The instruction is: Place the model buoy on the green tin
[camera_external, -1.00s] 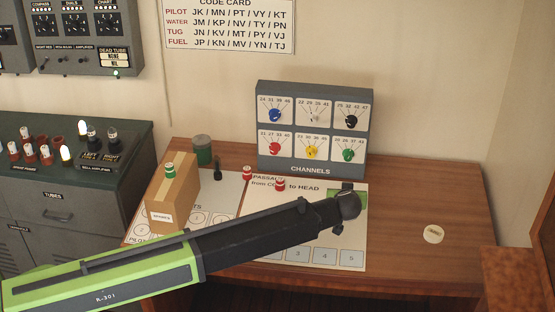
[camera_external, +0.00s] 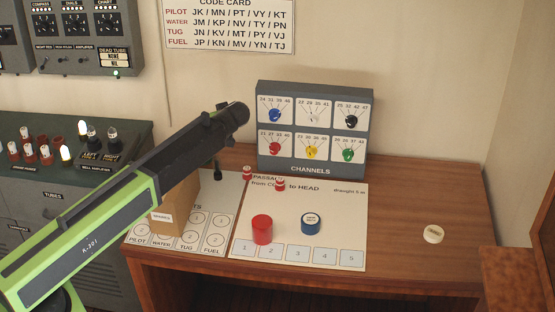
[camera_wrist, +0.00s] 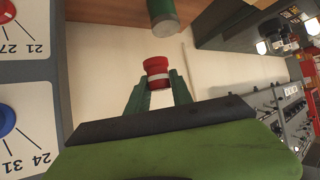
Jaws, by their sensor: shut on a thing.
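My gripper (camera_wrist: 157,84) is shut on a red model buoy (camera_wrist: 157,65) with a white band, between its green fingers in the wrist view. The green tin (camera_wrist: 163,20) shows just beyond the buoy at the top of that view, with a small gap in the picture; I cannot tell whether they touch. In the external view, my arm's end (camera_external: 240,112) is raised left of the channels panel. The fingers and held buoy do not show there, and my arm hides the tin.
The channels panel (camera_external: 314,130) stands close by on the desk. Two small red-and-white pieces (camera_external: 247,172) (camera_external: 280,184) stand before it. The desk's right side is mostly clear.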

